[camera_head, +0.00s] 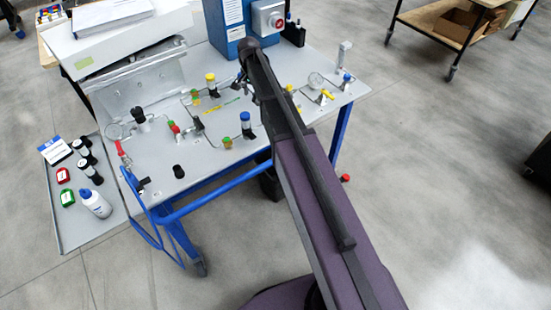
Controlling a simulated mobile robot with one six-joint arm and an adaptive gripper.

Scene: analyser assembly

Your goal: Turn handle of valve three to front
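My arm reaches from the lower right across the grey bench panel (155,165). Its dark end is over the panel's middle, and my gripper (246,84) shows only as a small dark shape there, partly hidden by the arm. I cannot tell whether it is open or touches anything. Several small fittings and valves with coloured tops stand on the panel: a red one (174,127), a yellow-topped one (211,80), a blue-topped one (245,119) and another blue-topped one (347,79) at the right. No label shows which is valve three; handle directions are too small to read.
A blue box (232,22) with a red knob stands at the back. A side tray (75,236) holds a white bottle (95,203) and several small items.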

